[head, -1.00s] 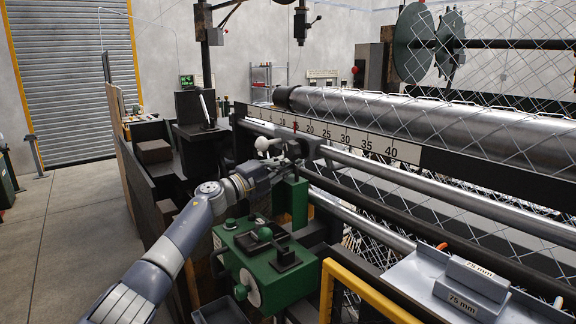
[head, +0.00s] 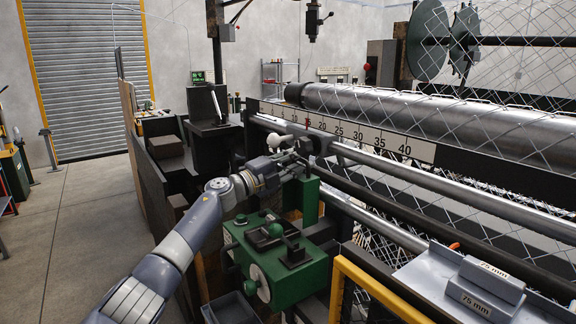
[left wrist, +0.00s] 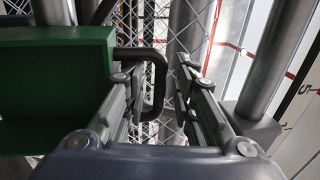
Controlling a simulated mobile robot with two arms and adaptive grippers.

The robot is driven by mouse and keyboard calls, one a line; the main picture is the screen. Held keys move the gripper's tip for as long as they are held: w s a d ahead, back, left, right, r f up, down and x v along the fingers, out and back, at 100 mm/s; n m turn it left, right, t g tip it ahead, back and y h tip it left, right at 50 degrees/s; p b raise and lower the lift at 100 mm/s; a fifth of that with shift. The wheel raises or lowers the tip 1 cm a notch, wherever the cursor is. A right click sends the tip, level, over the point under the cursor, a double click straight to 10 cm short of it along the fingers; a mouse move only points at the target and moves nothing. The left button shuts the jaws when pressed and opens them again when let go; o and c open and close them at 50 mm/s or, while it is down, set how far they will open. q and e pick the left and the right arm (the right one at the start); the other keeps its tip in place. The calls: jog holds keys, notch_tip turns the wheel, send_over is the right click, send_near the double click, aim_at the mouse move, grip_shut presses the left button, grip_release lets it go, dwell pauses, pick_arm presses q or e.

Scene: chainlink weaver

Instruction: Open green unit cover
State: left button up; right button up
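The green unit (head: 300,283) is a green box with knobs and a pale dial in the head view. A taller green block (head: 308,200) stands behind it. My left gripper (head: 300,158) is beside the top of that block. In the left wrist view a green block (left wrist: 55,88) is at the left, with a dark bent handle (left wrist: 158,80) on its side. The fingers of my left gripper (left wrist: 165,95) are apart, and the handle's bar shows between them with a gap to the right finger. Contact with the left finger cannot be told. My right gripper is out of view.
A long roller (head: 420,115) and a numbered scale bar (head: 370,138) run behind the unit. A yellow rail (head: 375,290) and a grey shelf (head: 425,278) with 75 mm blocks (head: 483,285) stand at the right. Open floor (head: 95,230) lies at the left.

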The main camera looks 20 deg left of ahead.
pick_arm(q)
jog(key=v, duration=1.1)
jog(key=shift+s+a, duration=0.2)
jog(key=shift+s, duration=0.1)
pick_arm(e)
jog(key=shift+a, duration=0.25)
pick_arm(q)
jog(key=shift+f, duration=0.1)
